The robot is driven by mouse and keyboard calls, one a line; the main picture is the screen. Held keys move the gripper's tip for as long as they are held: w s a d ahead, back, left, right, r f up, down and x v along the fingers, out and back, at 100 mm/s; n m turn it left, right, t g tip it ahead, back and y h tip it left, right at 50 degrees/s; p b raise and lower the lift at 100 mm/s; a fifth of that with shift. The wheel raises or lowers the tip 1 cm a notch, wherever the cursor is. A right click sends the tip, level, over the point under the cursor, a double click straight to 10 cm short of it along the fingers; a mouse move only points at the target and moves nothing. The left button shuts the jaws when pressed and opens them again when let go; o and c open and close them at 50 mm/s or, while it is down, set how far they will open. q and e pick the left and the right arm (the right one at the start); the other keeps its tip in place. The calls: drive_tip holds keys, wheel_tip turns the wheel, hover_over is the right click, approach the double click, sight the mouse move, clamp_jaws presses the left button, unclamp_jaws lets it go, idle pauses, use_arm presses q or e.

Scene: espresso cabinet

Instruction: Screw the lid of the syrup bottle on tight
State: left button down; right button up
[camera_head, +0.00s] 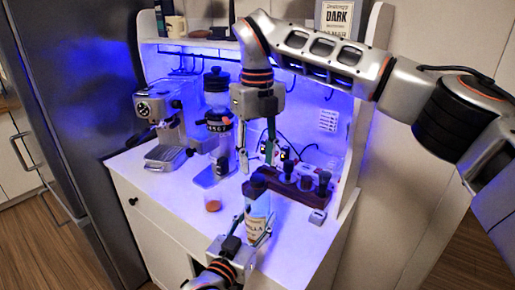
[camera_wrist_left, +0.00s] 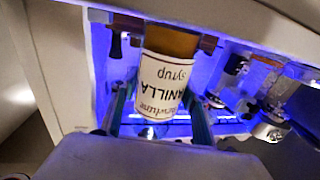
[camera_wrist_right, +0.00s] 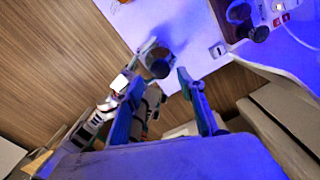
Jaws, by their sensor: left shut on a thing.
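The syrup bottle (camera_head: 257,222), with a white vanilla label, stands upright at the counter's front in the head view, with its dark lid (camera_head: 258,181) on top. My left gripper (camera_head: 247,247) is shut around the bottle's lower body. The left wrist view shows the bottle's label (camera_wrist_left: 160,82) between the fingers (camera_wrist_left: 158,112). My right gripper (camera_head: 257,160) points down above the lid, fingers apart and empty. In the right wrist view a round dark top, apparently the lid (camera_wrist_right: 160,68), shows beyond the open fingers (camera_wrist_right: 160,88). Whether the lid is tight cannot be told.
An espresso machine (camera_head: 163,115) and a coffee grinder (camera_head: 217,120) stand at the left and back. A dark rack with tampers (camera_head: 290,185) is right behind the bottle. The cabinet's side wall bounds the right.

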sight(258, 177)
drive_tip(key=shift+f, duration=2.75)
clamp_jaws()
drive_tip(key=shift+m, duration=0.4)
drive_tip(key=shift+o, duration=0.7)
unclamp_jaws()
